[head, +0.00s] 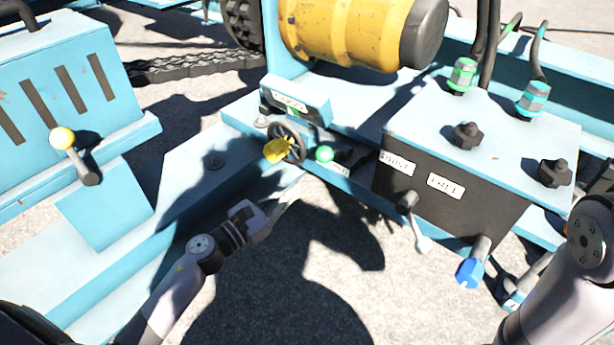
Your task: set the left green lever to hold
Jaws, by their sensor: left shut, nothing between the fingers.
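A round green knob (324,154) shows on the blue frame in the middle of the head view, beside a small handwheel. It looks like the end of a lever; its shaft and its setting cannot be made out. A small label plate lies just right of it. My left gripper (288,194) is shut and empty, below and left of the green knob and apart from it, with its fingers pointing up and right. My right arm comes in at the right edge, but its gripper is out of the picture.
A handwheel with a yellow part (278,149) stands just left of the knob. A dark box (450,192) with a white-tipped lever (422,240) and a blue-ended handle (470,272) is on the right. Open ground lies below.

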